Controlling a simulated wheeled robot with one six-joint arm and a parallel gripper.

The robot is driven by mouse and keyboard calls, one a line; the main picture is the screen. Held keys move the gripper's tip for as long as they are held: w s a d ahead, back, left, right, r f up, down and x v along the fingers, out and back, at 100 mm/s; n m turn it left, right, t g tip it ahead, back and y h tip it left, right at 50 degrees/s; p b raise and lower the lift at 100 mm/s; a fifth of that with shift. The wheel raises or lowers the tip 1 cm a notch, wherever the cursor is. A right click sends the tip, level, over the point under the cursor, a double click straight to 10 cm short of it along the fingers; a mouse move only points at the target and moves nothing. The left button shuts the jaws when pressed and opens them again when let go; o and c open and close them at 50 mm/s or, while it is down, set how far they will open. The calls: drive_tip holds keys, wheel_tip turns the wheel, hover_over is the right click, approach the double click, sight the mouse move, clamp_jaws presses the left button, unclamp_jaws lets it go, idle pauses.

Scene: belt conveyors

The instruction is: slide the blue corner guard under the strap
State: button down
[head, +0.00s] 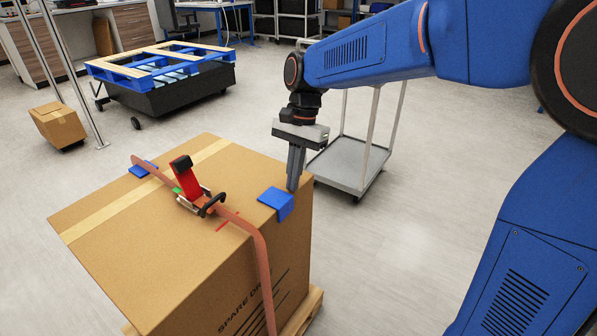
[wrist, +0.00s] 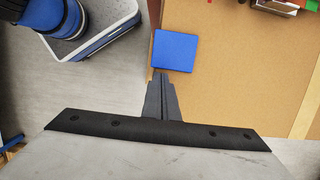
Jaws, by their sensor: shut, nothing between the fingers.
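The blue corner guard (head: 277,202) sits over the top edge of the cardboard box (head: 110,245), one flap on top and one down the side. It lies beside the orange-brown strap (head: 262,262), apart from it, on the side toward my gripper. My gripper (head: 292,188) is shut and empty, pointing down right at the guard's outer edge. In the wrist view the closed fingertips (wrist: 160,76) are just below the guard (wrist: 175,51); I cannot tell whether they touch. A red-handled ratchet (head: 188,180) sits on the strap. A second blue guard (head: 142,168) is at the strap's far end.
A short red mark (head: 228,222) is on the box top near the strap. The box stands on a wooden pallet (head: 305,312). A grey trolley (head: 345,168) stands behind the gripper. Open floor (head: 410,235) lies to the right of the box.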

drive_tip(key=shift+s+a, duration=0.15)
approach(270, 212)
drive_tip(key=s+a+f, duration=0.1)
drive_tip(key=f, duration=0.1)
drive_tip(key=s+a+f, duration=0.1)
drive_tip(key=s+f, duration=0.1)
drive_tip(key=s+a+f, duration=0.1)
drive_tip(key=shift+s+a+f, duration=0.15)
drive_tip(key=shift+a+f, duration=0.1)
drive_tip(key=shift+f, duration=0.15)
drive_tip(key=shift+w+d, duration=0.35)
drive_tip(key=shift+w, duration=0.2)
drive_tip(key=shift+w+d, duration=0.85)
drive_tip(key=shift+w, duration=0.25)
drive_tip(key=v, duration=1)
drive_tip(key=c, duration=2.4)
unclamp_jaws()
drive_tip(key=shift+c, duration=0.2)
